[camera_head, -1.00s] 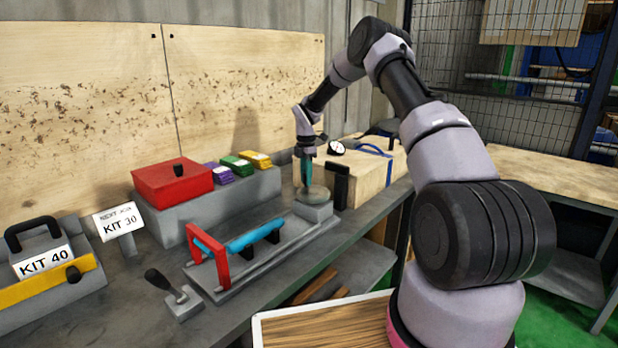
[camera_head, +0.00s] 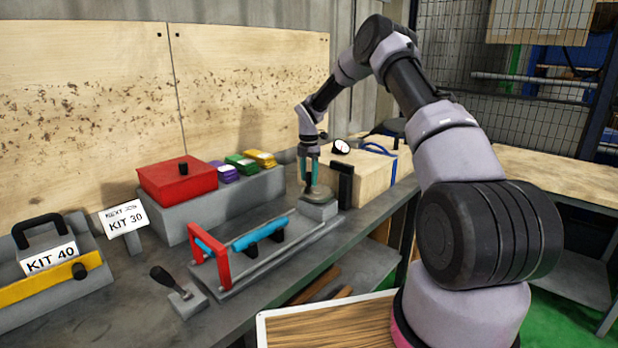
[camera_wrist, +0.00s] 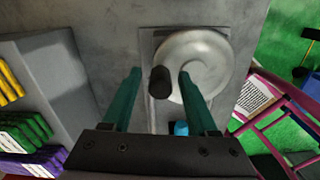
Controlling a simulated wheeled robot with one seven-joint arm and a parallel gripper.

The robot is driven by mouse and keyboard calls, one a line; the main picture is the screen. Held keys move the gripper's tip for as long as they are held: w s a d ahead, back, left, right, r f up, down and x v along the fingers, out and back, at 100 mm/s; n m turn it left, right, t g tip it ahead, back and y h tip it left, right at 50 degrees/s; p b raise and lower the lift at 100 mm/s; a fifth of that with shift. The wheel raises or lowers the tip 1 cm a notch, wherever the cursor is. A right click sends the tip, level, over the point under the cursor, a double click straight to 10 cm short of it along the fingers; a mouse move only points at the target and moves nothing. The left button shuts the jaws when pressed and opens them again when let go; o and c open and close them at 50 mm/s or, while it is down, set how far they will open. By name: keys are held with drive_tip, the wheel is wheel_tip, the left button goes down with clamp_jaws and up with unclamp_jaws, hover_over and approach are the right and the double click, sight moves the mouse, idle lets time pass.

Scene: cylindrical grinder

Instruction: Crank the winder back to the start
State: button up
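The winder is a round pale grey disc (camera_head: 320,192) on a grey block at the far right end of the long bench fixture. It also shows in the wrist view (camera_wrist: 207,58), with a dark upright crank knob (camera_wrist: 160,82) near its left edge. My gripper (camera_head: 309,184) points down over the disc. In the wrist view my gripper (camera_wrist: 160,74) has its two teal fingers apart, with the knob between them and a visible gap on each side. The knob is hidden behind the fingers in the head view.
A black post (camera_head: 345,186) and a wooden box (camera_head: 372,176) stand close right of the winder. A red box (camera_head: 177,181) and coloured packs (camera_head: 240,163) sit on a grey step to the left. The fixture carries a red frame (camera_head: 209,256) and blue bar (camera_head: 260,233).

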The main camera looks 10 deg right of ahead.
drive_tip(key=shift+r, duration=0.15)
wheel_tip(320, 180, up, 10)
drive_tip(key=shift+r, duration=0.25)
idle(0.4)
drive_tip(key=shift+r, duration=0.15)
drive_tip(key=s+d+r+m+t, duration=0.25)
drive_tip(key=s+r+m, duration=1.05)
drive_tip(key=s+r, duration=0.9)
drive_tip(key=s+d+r+m+t+y, duration=0.1)
drive_tip(key=s+m+t, duration=0.3)
drive_tip(key=s+m, duration=1.1)
drive_tip(key=s+r+y, duration=0.1)
drive_tip(key=s, duration=0.6)
drive_tip(key=shift+s+t, duration=0.25)
drive_tip(key=shift+t, duration=0.1)
